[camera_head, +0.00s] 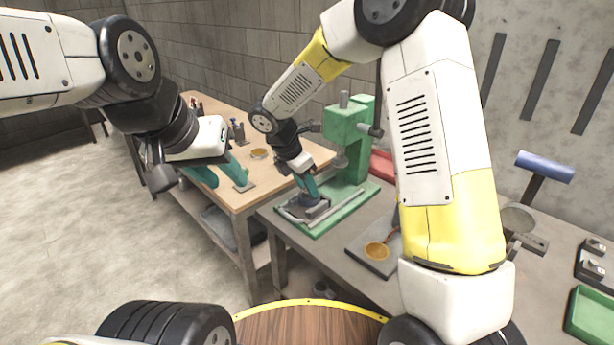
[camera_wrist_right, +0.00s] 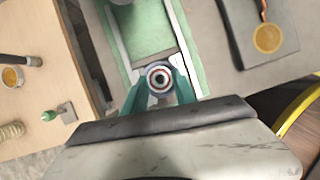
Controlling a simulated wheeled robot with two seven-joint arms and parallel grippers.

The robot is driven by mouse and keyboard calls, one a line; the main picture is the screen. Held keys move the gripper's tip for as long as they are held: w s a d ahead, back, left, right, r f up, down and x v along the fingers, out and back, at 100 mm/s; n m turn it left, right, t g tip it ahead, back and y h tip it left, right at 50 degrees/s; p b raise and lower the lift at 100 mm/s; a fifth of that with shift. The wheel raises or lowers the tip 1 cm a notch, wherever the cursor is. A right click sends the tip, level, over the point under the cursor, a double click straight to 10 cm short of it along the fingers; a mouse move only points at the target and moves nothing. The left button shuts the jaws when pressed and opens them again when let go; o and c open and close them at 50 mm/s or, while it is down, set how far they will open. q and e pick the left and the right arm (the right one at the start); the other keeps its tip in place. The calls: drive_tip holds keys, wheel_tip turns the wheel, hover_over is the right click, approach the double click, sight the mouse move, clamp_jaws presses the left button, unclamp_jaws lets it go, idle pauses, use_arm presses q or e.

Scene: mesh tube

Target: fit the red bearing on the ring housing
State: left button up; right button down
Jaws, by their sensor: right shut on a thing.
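My right gripper (camera_head: 309,188) reaches down with teal fingers at the base of the green press (camera_head: 347,138). In the right wrist view the gripper (camera_wrist_right: 160,95) is shut on a round ringed part (camera_wrist_right: 160,77), with a blue-grey outer ring, a pale inner ring and a dark centre. I cannot tell whether this is the ring housing, the bearing, or both together. It appears over the pale fixture (camera_head: 298,212) on the green base plate (camera_head: 340,222). My left gripper (camera_head: 222,174) is open and empty, with its teal fingers apart by the wooden table's edge.
The wooden table (camera_head: 291,171) holds a small dish (camera_head: 258,153) and small tools. A red tray (camera_head: 382,165) is partly hidden behind the press. A green tray (camera_head: 592,315) sits far right.

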drive_tip(key=shift+f, duration=0.15)
idle(0.3)
drive_tip(key=c, duration=0.9)
unclamp_jaws()
drive_tip(key=v, duration=0.7)
drive_tip(key=s+d+r+m+y, duration=0.2)
drive_tip(key=s+d+r+m, duration=0.7)
drive_tip(key=d+m, duration=0.15)
drive_tip(key=s+d+r+m+t+y, duration=0.1)
drive_tip(key=s+d+m+y, duration=0.1)
drive_tip(key=s+m, duration=0.4)
drive_tip(key=s+d+r+m+t+y, duration=0.1)
drive_tip(key=s+d+r+m+t, duration=0.1)
drive_tip(key=s+d+m, duration=0.2)
drive_tip(key=shift+s+d+m+y, duration=0.25)
drive_tip(key=shift+s+m+y, duration=0.15)
drive_tip(key=shift+s+m, duration=1.45)
drive_tip(key=shift+w+m, duration=0.3)
drive_tip(key=shift+w, duration=0.05)
